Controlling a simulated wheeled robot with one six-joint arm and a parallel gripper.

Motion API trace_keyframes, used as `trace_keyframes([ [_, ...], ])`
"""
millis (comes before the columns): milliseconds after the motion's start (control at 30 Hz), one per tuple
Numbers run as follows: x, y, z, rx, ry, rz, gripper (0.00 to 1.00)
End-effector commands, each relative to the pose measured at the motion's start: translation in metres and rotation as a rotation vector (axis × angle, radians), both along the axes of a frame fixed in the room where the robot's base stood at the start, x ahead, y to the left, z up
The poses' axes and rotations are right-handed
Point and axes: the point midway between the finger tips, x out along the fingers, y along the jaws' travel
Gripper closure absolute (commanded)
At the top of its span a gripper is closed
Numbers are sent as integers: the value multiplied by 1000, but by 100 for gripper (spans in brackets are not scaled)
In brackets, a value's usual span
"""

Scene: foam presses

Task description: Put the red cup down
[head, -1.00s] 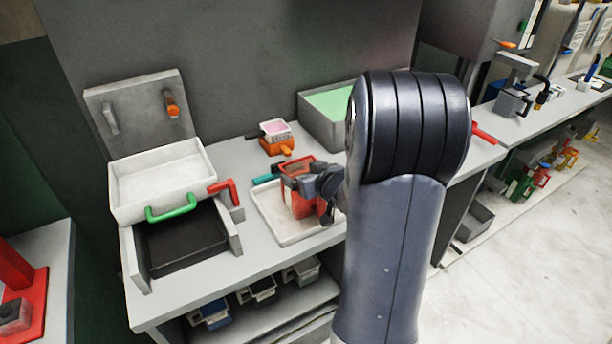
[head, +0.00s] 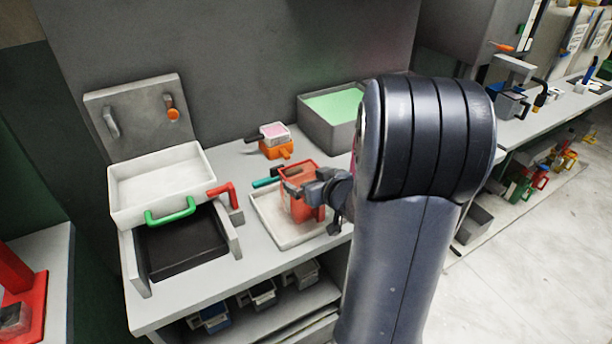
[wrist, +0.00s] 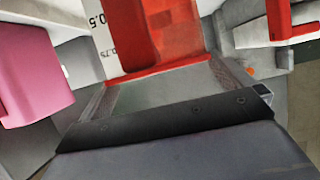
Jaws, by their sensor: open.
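The red cup (head: 299,204) stands upright on the white tray (head: 283,242) on the bench. It looks see-through near its rim. My gripper (head: 302,187) is open at the cup's right side, close to it. The head view does not show clearly whether a finger touches the cup. In the wrist view, the red cup (wrist: 160,28) is at the top centre, just beyond my open gripper (wrist: 165,82). The cup's far side is hidden there.
A teal-handled item (head: 266,182) lies by the cup. An orange cup (head: 276,151) with a pink-topped white block stands behind. The press (head: 190,215) with its white pan is at left. A grey bin (head: 312,120) with green contents stands at the back.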

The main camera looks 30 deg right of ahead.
Motion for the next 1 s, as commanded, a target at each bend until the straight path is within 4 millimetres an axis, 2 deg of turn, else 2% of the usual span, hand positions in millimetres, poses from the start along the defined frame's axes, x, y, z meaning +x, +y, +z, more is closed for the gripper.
trace_keyframes([
  [200, -44, -3, 21, -1, -1, -6, 0],
  [400, -70, -4, 31, -1, -1, -4, 0],
  [600, -80, -3, 33, 0, 0, -2, 0],
  [1000, -80, -3, 33, 1, 0, -1, 0],
])
